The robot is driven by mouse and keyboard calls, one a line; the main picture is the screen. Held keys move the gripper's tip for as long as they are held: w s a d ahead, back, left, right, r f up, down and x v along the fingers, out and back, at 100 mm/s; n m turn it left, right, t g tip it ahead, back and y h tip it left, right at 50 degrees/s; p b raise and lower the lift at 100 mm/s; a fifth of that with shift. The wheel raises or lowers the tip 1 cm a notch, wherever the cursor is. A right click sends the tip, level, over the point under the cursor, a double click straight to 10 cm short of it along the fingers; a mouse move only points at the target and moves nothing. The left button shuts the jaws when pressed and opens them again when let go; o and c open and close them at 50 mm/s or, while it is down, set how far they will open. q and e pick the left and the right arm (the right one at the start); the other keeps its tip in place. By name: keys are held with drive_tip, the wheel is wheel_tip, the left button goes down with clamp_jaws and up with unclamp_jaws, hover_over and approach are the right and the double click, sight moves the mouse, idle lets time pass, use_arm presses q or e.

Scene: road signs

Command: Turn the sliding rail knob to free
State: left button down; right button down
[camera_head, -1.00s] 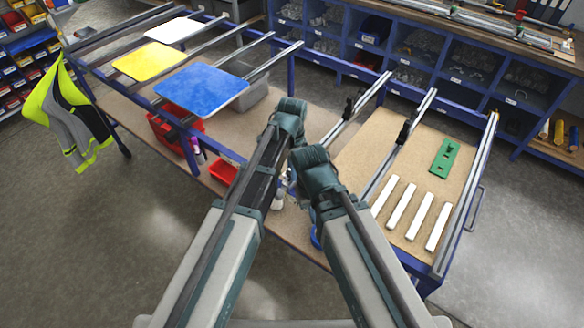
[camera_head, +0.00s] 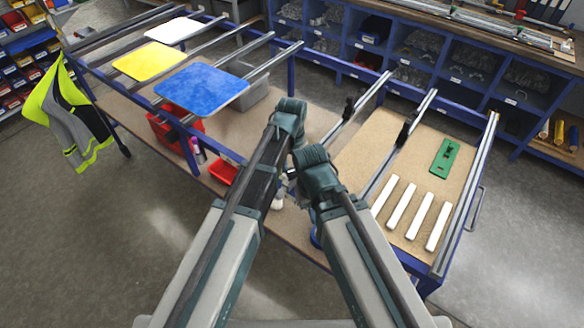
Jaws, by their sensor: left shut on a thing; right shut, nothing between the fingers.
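A black knob (camera_head: 348,108) stands on a rail at the right part of the cart, near its far end. A second black knob (camera_head: 404,132) stands on the neighbouring rail. I cannot read which way either knob is turned. My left arm's end comes in from the left and lies higher, left of both knobs. My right arm's end lies just below it. The two ends are close together and appear apart from these knobs. The fingers of both grippers are hidden behind my arms, so any thing held there is hidden too.
Blue (camera_head: 201,90), yellow (camera_head: 147,62) and white (camera_head: 174,31) sign plates lie on the left rails. A green bracket (camera_head: 445,157) and several white bars (camera_head: 399,205) lie on the right board. Red bins (camera_head: 170,132) stand on the lower shelf. A hi-vis vest (camera_head: 68,122) hangs left.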

sight(291, 171)
use_arm(q)
drive_tip(key=n, duration=0.6)
drive_tip(key=shift+n, duration=0.3)
idle(0.4)
drive_tip(key=shift+c, duration=1.8)
unclamp_jaws()
drive_tip(key=shift+r, duration=0.15)
wheel_tip(291, 171, up, 14)
drive_tip(key=p, duration=1.3)
drive_tip(key=shift+f+p, duration=0.25)
drive_tip(key=shift+p, duration=0.15)
drive_tip(key=shift+a, duration=0.15)
